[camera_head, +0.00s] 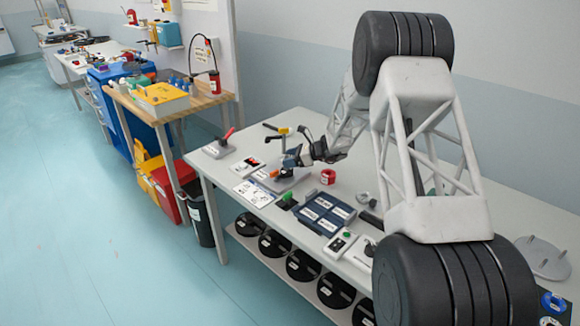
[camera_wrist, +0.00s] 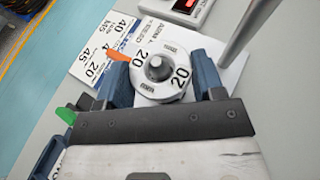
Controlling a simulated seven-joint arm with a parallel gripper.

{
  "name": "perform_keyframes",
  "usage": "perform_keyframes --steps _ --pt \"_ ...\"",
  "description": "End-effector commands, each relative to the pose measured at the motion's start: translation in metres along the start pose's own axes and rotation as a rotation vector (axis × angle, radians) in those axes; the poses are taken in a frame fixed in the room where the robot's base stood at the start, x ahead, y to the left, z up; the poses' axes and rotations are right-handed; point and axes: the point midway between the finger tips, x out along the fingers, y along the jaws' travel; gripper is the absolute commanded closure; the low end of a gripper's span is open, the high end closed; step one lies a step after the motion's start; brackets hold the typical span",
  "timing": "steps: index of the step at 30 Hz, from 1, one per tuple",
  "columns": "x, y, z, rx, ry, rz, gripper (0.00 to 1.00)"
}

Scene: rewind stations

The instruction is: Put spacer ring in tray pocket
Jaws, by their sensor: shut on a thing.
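The spacer ring (camera_wrist: 150,92) is pale grey-white, marked "20", and sits around a grey post (camera_wrist: 158,68) in the wrist view. My gripper (camera_wrist: 162,78) is shut on it, with one blue finger at each side. An orange tab (camera_wrist: 118,56) shows at the ring's upper left. In the head view my gripper (camera_head: 293,160) is low over a grey plate at the bench's far left part, and the ring cannot be made out clearly. The dark blue tray (camera_head: 307,229) with several labelled pockets lies nearer, to the right of my gripper.
Printed cards (camera_head: 253,193) lie at the bench's front edge. A red ring-shaped item (camera_head: 327,176) stands right of my gripper. A control box (camera_head: 340,244) stands beyond the tray's right end.

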Motion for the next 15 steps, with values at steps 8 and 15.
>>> perform_keyframes --steps 8,15 --pt "0.012 0.0 -0.028 0.001 0.0 0.0 0.64" --pt "0.013 0.0 -0.03 -0.001 0.0 -0.001 0.64"
